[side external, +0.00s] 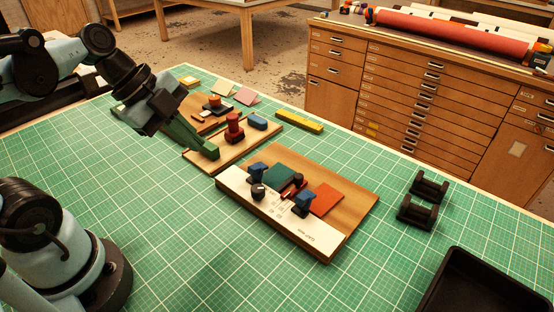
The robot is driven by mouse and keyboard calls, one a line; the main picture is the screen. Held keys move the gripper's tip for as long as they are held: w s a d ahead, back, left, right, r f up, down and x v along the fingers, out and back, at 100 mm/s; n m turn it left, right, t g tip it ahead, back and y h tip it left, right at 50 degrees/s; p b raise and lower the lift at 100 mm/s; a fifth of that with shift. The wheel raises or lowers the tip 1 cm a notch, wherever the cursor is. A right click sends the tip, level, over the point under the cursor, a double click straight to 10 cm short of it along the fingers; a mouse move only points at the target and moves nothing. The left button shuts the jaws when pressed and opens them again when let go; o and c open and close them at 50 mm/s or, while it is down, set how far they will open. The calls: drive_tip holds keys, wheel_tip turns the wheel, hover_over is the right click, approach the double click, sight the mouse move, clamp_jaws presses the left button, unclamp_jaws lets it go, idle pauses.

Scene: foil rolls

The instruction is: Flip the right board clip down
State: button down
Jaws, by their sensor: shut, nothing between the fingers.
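The nearest wooden board (345,185) has a white printed front strip. Two blue clips with dark bases stand on it: the left clip (258,169) beside a green patch, and the right clip (304,199) beside an orange-red patch. The right clip's blue part appears raised; its exact angle is too small to tell. My gripper (210,151) has long green fingers, shut and empty. Its tips are over or near the left side of the middle board (238,153), left of and behind the nearest board, apart from both clips.
Black knobs (258,192) stand on the nearest board. The middle board carries a red spool-like part (234,128) and a blue block (257,122). A yellow bar (299,121), black cradles (418,213) and a black tray (485,285) lie around. The green mat's front is clear.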

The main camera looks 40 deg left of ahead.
approach(256, 172)
drive_tip(key=shift+s+d+f, duration=0.85)
drive_tip(key=shift+s+f, duration=0.35)
drive_tip(key=shift+f, duration=0.95)
drive_tip(key=shift+w+f, duration=0.35)
drive_tip(key=shift+w, duration=0.5)
drive_tip(key=shift+w+f, duration=0.3)
drive_tip(key=shift+w, duration=0.55)
drive_tip(key=shift+w+r+g, duration=0.15)
drive_tip(key=shift+w+g, duration=0.1)
drive_tip(key=shift+g, duration=0.45)
drive_tip(key=shift+w+n+g, duration=0.15)
drive_tip(key=shift+n+g, duration=0.15)
drive_tip(key=shift+g, duration=0.2)
drive_tip(key=shift+w+r+g, duration=0.1)
drive_tip(key=shift+w+g, duration=0.05)
drive_tip(key=shift+g, duration=0.25)
